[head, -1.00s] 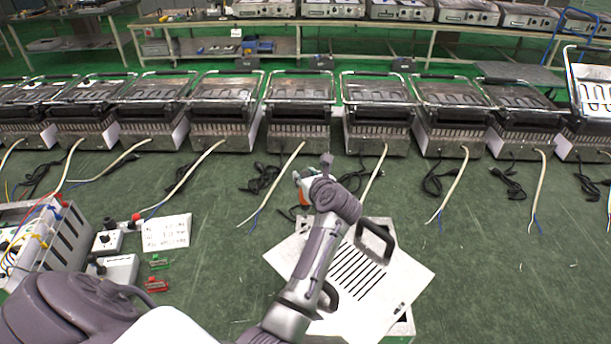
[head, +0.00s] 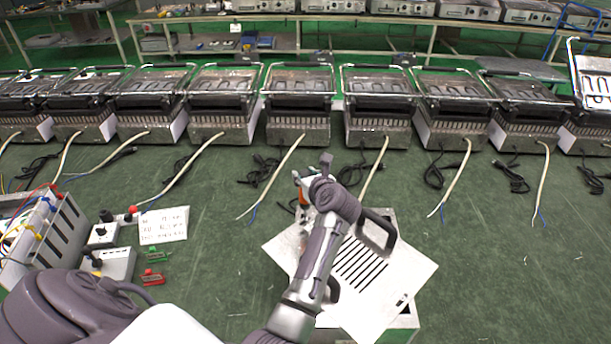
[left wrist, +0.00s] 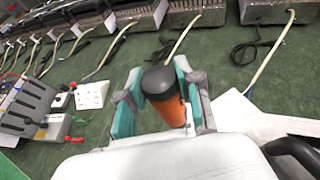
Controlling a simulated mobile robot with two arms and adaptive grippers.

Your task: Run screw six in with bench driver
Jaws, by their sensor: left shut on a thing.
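My left gripper (head: 301,184) reaches over the far left corner of a white slotted plate (head: 402,277). In the left wrist view, its teal-padded fingers (left wrist: 157,84) are shut around an orange and black bench driver (left wrist: 170,108), one finger on each side. A bit of the driver's orange body (head: 305,197) shows past the gripper in the head view. The driver's tip is hidden, and I cannot tell whether it touches anything. No screw can be made out. My right gripper is not in view.
Black handles (head: 377,232) stand on the plate. To the left lie a white label card (head: 164,225), switch boxes, and green and red clips (head: 152,279). Contact grills (head: 298,100) with loose cables line the far side.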

